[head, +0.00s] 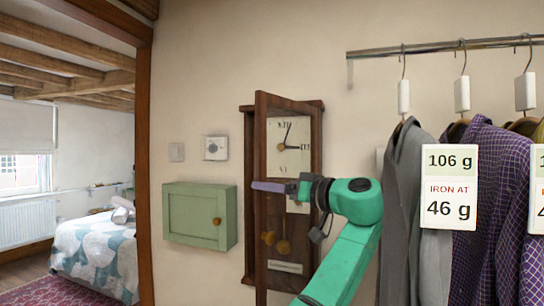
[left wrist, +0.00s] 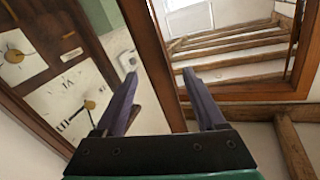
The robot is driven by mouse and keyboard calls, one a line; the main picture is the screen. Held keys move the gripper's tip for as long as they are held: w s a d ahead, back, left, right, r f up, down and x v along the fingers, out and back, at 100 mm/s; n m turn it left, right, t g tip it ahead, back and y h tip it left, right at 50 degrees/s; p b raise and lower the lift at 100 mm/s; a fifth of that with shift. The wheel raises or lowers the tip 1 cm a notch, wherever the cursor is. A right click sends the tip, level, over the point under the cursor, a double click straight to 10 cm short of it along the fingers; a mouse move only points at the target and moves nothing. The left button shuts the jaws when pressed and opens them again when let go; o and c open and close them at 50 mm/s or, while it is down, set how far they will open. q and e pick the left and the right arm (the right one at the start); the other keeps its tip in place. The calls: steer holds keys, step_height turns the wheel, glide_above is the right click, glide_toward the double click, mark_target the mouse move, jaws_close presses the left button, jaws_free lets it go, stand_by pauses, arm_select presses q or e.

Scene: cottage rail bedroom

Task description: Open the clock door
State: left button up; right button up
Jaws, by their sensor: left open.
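The wooden wall clock (head: 314,125) has a tall glazed door (head: 261,135) standing ajar, its left edge swung out from the case. A white dial and brass weights show through the glass. My left gripper (head: 268,187), on a green arm, lies across the door at mid-height, its purple fingers pointing left to the door's left edge. In the left wrist view the gripper (left wrist: 165,92) is open, with a wooden bar (left wrist: 152,60), apparently the door's edge, running between its fingers. I cannot tell whether they touch it. My right gripper is not in view.
A green wall cabinet (head: 192,214) hangs left of the clock. A thermostat-like dial (head: 215,148) is above it. Clothes (head: 404,200) hang from a rail (head: 440,46) at the right, close to my arm. A doorway post (head: 143,160) stands at the left, with a bed (head: 95,240) beyond.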

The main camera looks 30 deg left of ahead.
mark_target(263, 156)
arm_select(q)
step_height(263, 156, up, 8)
steer(key=p, duration=0.4)
steer(key=shift+s+f, duration=0.1)
steer(key=shift+f, duration=0.15)
steer(key=shift+f, duration=0.1)
